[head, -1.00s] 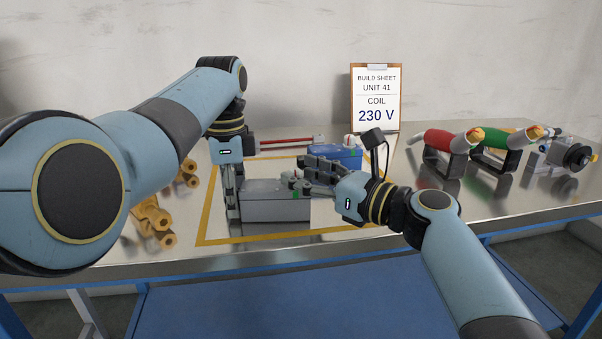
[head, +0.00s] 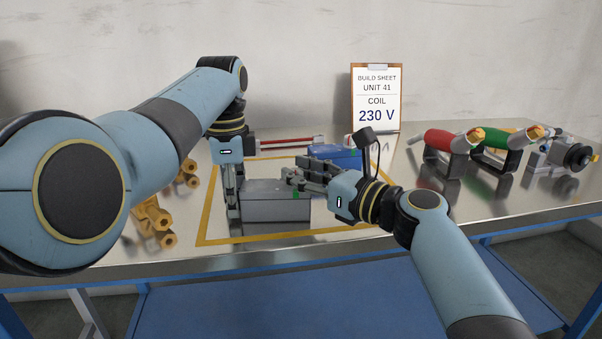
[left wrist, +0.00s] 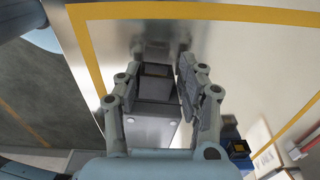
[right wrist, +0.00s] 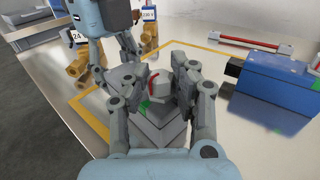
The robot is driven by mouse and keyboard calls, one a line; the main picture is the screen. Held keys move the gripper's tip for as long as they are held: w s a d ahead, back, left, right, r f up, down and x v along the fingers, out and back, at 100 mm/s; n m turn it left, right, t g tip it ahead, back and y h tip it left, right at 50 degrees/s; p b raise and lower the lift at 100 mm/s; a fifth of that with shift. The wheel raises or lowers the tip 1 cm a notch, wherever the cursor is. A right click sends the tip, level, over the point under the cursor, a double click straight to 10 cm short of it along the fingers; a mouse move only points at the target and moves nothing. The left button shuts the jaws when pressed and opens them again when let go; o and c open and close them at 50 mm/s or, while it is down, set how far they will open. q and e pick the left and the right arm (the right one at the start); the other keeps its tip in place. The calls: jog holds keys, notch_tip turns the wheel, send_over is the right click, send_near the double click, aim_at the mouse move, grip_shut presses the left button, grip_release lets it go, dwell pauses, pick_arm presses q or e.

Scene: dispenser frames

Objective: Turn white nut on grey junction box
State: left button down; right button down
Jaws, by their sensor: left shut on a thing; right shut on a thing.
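The grey junction box (head: 277,208) stands inside the yellow-outlined area of the bench; it also shows in the left wrist view (left wrist: 150,128). My left gripper (head: 232,203) reaches down at its left end and is shut on the box. In the right wrist view the white nut (right wrist: 160,86), with a red mark on it, sits between the fingers of my right gripper (right wrist: 161,82), which is shut on it. A green mark (right wrist: 144,107) shows beside the nut. In the head view my right gripper's fingers mostly hide the nut.
A blue box (head: 338,158) stands just behind the right gripper. A red-handled tool (head: 445,139) and a green-handled tool (head: 505,138) rest on stands at right. Brass parts (head: 152,220) lie at left. A clipboard (head: 375,98) reading 230 V stands behind.

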jog(key=c, duration=1.1)
grip_release()
jog(key=shift+o, duration=0.2)
jog(key=shift+s+d, duration=0.1)
jog(key=v, duration=1.1)
jog(key=shift+s+d, duration=0.2)
jog(key=shift+s, duration=0.15)
pick_arm(q)
jog(key=c, duration=0.7)
grip_release()
